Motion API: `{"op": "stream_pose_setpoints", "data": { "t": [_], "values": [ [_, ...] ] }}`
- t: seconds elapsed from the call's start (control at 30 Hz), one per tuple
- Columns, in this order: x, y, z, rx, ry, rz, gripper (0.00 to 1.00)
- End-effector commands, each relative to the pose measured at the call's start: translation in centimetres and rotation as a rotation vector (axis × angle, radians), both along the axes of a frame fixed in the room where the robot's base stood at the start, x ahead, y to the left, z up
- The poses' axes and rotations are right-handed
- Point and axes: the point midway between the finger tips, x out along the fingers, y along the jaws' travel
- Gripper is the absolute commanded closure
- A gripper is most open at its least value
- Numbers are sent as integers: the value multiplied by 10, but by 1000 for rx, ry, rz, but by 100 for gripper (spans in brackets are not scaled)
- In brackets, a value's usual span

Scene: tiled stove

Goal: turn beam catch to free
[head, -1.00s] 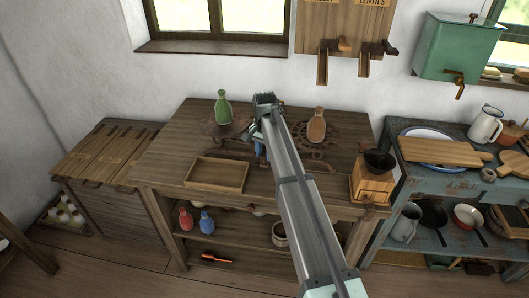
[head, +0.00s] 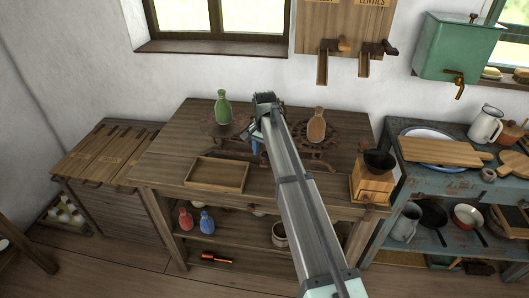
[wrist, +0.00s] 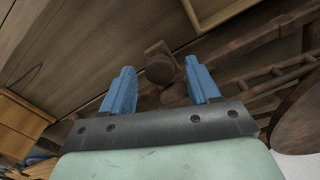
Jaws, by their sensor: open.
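A dark wooden balance scale stands on the workbench, with its middle mostly hidden behind my arm in the head view. A green bottle (head: 223,107) is on its left side and a brown bottle (head: 316,126) on its right. In the wrist view, a brown round knob on a small block, which looks like the beam catch (wrist: 160,69), lies between my blue fingers. My gripper (wrist: 160,75) is open around the knob, with a gap visible on both sides. In the head view my gripper (head: 257,148) is partly hidden by the arm.
A shallow wooden tray (head: 217,174) lies left of my gripper on the bench. A wooden grinder (head: 373,180) stands at the right edge. Red (head: 186,219) and blue (head: 206,222) bottles stand on the shelf below. The bench's left back is clear.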

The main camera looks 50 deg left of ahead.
Motion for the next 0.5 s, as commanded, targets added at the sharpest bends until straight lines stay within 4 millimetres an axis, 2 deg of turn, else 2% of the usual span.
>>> {"op": "stream_pose_setpoints", "data": {
  "t": [0.17,0.5],
  "values": [
    [0,1,18,2,-1,0,39],
    [1,1,85,3,-1,0,39]
  ]
}}
